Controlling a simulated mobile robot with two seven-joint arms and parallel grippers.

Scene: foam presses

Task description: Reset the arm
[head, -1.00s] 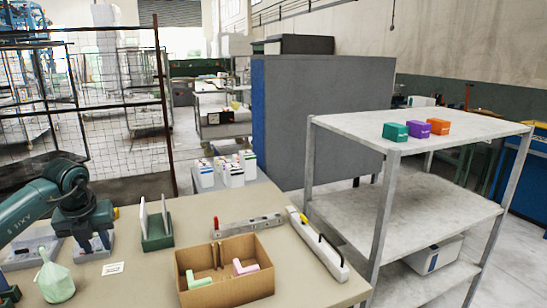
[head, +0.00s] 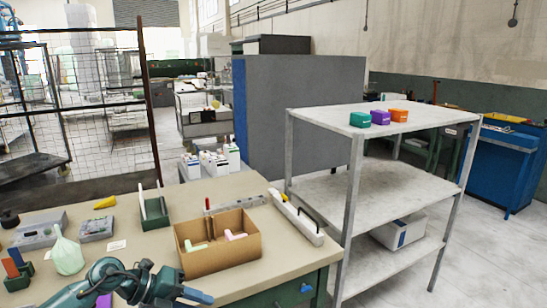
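My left arm comes in from the bottom left and bends at a dark teal joint in front of the workbench (head: 255,203). Its end, with my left gripper (head: 168,291), is low at the bottom edge, below the cardboard box (head: 222,262). The fingers are not clear, so I cannot tell whether they are open or shut. I see nothing clearly held. My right gripper is not in view.
The cardboard box holds pink and green pieces. Beside it are a green rack (head: 154,213), a pale green bag (head: 67,255), a grey device (head: 40,232) and a white bar (head: 298,218). A grey shelf (head: 345,190) stands to the right, with coloured boxes on top.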

